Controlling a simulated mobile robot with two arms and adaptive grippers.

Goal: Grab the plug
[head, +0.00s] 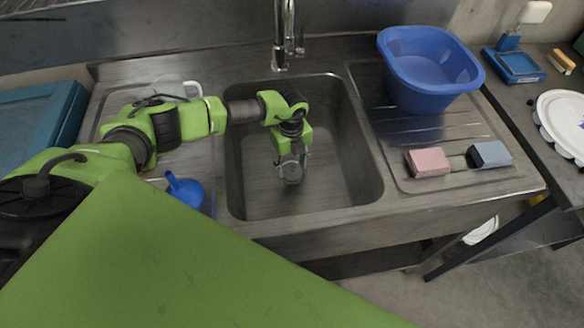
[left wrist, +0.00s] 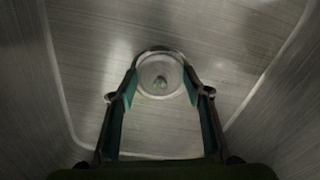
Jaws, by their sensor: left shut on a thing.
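The plug (left wrist: 160,76) is a round grey disc with a paler rim and a small knob in its middle. In the left wrist view it lies between the two fingertips. In the head view it shows as a grey disc (head: 292,173) at the end of my left gripper (head: 291,162). My left gripper, also in the left wrist view (left wrist: 161,92), points down into the sink basin (head: 335,190) and is shut on the plug. I cannot tell whether the plug touches the basin floor. My right gripper is not in view.
The tap (head: 283,40) stands behind the basin. A blue tub (head: 425,95), a pink sponge (head: 428,162) and a blue-grey sponge (head: 489,154) are on the right drainboard. A white mug (head: 172,87) and a blue funnel (head: 186,190) are on the left, near my arm.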

